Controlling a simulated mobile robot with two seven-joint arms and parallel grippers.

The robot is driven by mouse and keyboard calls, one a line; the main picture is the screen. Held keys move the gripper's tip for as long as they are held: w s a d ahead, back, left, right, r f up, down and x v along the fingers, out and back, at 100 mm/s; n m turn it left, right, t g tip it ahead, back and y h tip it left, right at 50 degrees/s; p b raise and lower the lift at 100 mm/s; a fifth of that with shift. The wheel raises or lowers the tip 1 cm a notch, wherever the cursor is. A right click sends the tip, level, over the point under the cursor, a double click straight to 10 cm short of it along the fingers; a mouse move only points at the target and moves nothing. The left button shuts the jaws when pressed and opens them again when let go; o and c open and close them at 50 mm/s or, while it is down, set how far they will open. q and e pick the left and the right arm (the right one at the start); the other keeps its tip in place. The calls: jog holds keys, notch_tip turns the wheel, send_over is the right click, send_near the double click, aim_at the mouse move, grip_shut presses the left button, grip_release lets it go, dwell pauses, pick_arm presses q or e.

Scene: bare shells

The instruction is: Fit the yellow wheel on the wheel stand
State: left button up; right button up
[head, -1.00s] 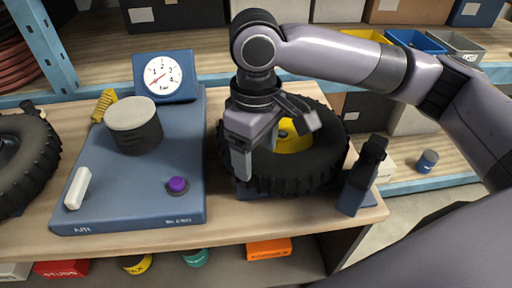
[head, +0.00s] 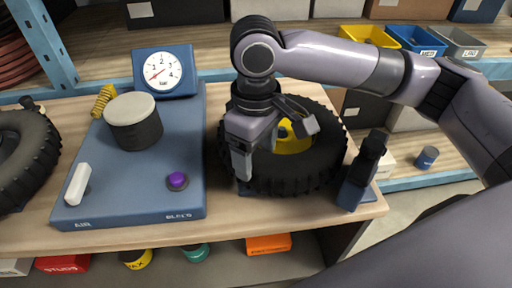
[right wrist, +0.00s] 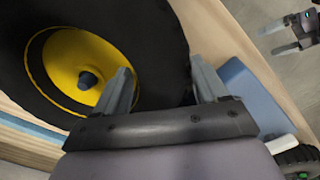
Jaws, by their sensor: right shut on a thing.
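The yellow wheel, a yellow hub (head: 291,141) in a thick black tyre (head: 318,168), lies nearly flat at the right of the table. The wheel stand's blue base (head: 372,193) shows at its lower right edge. In the right wrist view a dark peg (right wrist: 89,80) shows in the middle of the hub (right wrist: 70,62). My right gripper (head: 242,162) is shut on the tyre's left side, one finger inside the rim and one outside (right wrist: 158,92). How far down the wheel sits is hidden. My left gripper (right wrist: 279,38) shows only in the right wrist view, empty, fingers apart.
A blue board (head: 105,210) with a gauge (head: 164,72), a round block (head: 134,122), a purple button (head: 177,180) and a white handle (head: 78,184) stands left of the wheel. A black upright (head: 363,172) stands close at its right. Another tyre (head: 35,160) is far left.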

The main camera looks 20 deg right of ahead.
jog(key=shift+r, duration=0.1)
jog(key=o, duration=1.5)
jog(key=shift+o, duration=0.5)
jog(key=shift+r, duration=0.4)
jog(key=shift+r, duration=1.05)
jog(key=shift+r, duration=0.1)
notch_tip(320, 180, up, 7)
